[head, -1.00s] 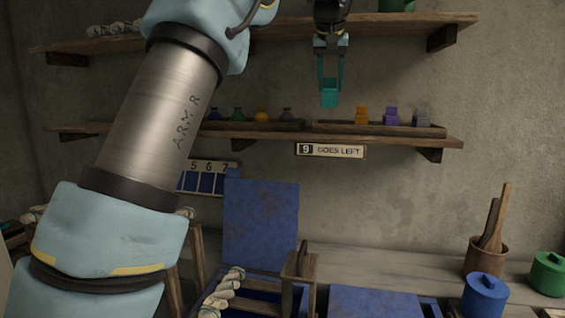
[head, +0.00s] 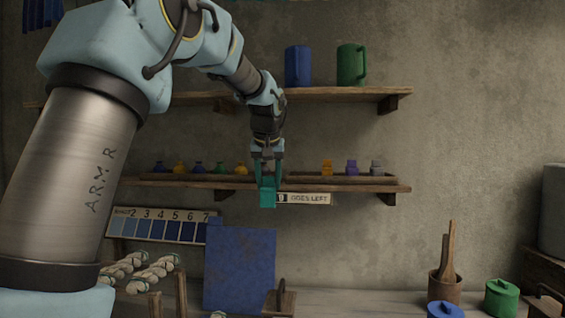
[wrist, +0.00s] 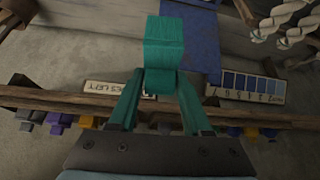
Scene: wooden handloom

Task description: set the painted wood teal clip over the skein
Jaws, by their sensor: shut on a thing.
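My gripper (head: 267,176) is shut on the teal clip (head: 267,194), which hangs below the fingertips in front of the lower shelf, covering the left end of a sign. In the wrist view, the clip (wrist: 164,42) sticks out beyond the fingers of my gripper (wrist: 160,85). Pale twisted skeins (head: 155,272) lie at the lower left, apart from and lower than the clip. Skeins also show at the top right of the wrist view (wrist: 290,22). I cannot tell which skein the task means.
The lower shelf (head: 380,187) carries small coloured clips (head: 351,167) and bottles. A numbered blue shade card (head: 165,226) and a blue panel (head: 240,268) stand below it. Lidded pots (head: 501,298) and a tool cup (head: 444,286) sit at right.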

